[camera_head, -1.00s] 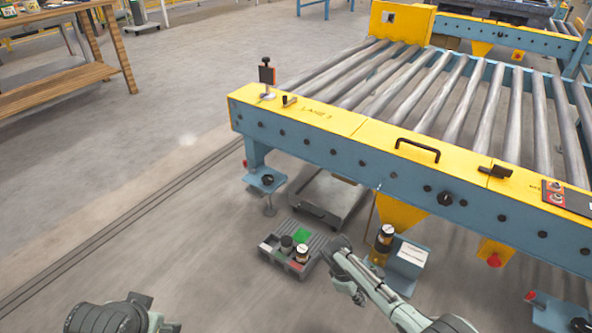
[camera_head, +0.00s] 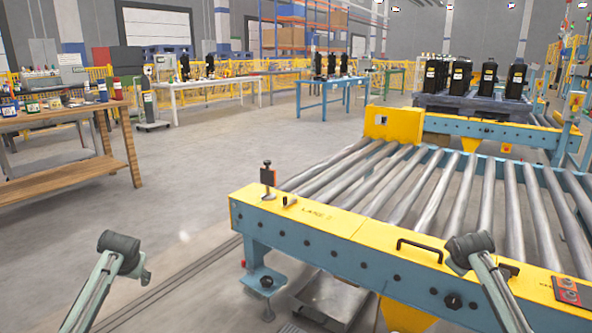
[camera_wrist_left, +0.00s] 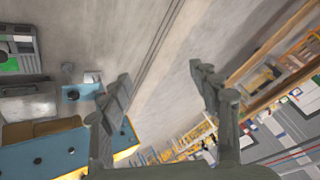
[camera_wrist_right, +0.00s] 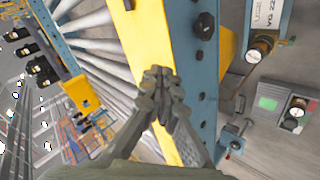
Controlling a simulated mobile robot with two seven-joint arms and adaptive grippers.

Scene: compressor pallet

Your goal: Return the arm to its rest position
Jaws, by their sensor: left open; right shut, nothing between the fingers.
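In the head view, parts of my left arm (camera_head: 105,275) rise at the lower left, clear of the conveyor. Parts of my right arm (camera_head: 485,275) rise in front of the conveyor's yellow rail; neither gripper's fingertips can be made out there. In the left wrist view, my left gripper (camera_wrist_left: 160,73) has its fingers wide apart with bare floor between them. In the right wrist view, my right gripper (camera_wrist_right: 160,75) has its fingertips together with nothing held. It appears in front of the conveyor's yellow and blue side; its distance from it is hard to tell.
The roller conveyor (camera_head: 345,225) fills the right side. A grey tray (camera_wrist_right: 283,103) with a green patch and a black-and-white canister (camera_wrist_right: 262,46) show beside it. A wooden bench (camera_head: 65,118) stands at left. Floor between bench and conveyor is clear.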

